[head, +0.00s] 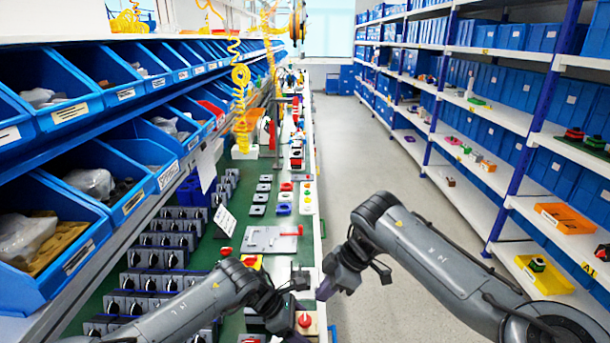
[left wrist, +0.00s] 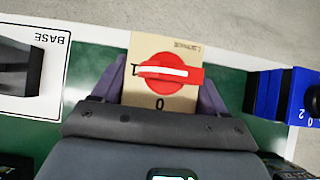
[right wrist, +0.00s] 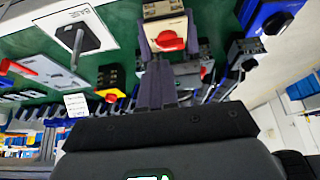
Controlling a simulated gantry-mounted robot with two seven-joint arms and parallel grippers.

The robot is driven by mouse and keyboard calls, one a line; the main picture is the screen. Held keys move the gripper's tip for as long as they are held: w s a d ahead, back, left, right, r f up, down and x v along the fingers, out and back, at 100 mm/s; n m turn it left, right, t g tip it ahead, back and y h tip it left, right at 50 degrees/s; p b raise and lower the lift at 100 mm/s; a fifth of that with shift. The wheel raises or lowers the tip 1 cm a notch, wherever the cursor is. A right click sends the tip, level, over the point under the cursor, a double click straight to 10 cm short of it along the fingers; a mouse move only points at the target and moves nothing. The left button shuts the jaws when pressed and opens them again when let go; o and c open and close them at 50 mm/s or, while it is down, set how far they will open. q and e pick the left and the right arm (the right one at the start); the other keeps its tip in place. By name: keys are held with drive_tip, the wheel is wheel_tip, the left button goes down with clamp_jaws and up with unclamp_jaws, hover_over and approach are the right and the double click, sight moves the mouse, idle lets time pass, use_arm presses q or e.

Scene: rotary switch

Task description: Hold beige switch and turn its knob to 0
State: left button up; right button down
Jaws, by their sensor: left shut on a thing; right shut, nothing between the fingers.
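The beige switch (left wrist: 150,47) has a red knob (left wrist: 170,73) with a white bar. In the left wrist view the bar lies sideways, its left end by the I mark; the 0 mark is below the knob. My left gripper (left wrist: 160,82) is shut on the switch, one purple finger on each side. The switch's red knob shows at the bottom of the head view (head: 304,320), partly behind my left arm. My right gripper (head: 324,291) is shut and empty. In the right wrist view its fingers (right wrist: 158,64) point at the knob, just short of it.
A blue switch (left wrist: 297,95) stands to the right in the left wrist view. A white BASE plate (left wrist: 40,80) with a dark block is at left. Grey switch boxes (head: 150,260) fill the bench's left side. The aisle floor (head: 350,150) is clear.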

sight(305, 320)
drive_tip(key=shift+s+a+f, duration=0.3)
drive_tip(key=shift+s+a, duration=0.15)
drive_tip(key=shift+a, duration=0.05)
drive_tip(key=shift+s+a+f, duration=0.25)
drive_tip(key=shift+s+a, duration=0.2)
drive_tip(key=shift+s+d+r, duration=0.1)
drive_tip(key=shift+s+r, duration=0.05)
drive_tip(key=shift+s, duration=0.5)
drive_tip(key=shift+d+f, duration=0.3)
drive_tip(key=shift+f, duration=0.6)
drive_tip(key=shift+d+f, duration=0.35)
drive_tip(key=shift+f, duration=0.5)
drive_tip(key=shift+d+f, duration=0.3)
drive_tip(key=shift+f, duration=0.6)
drive_tip(key=shift+w+a, duration=0.25)
drive_tip(key=shift+a, duration=0.3)
drive_tip(key=shift+w+d, duration=0.1)
drive_tip(key=shift+w, duration=0.25)
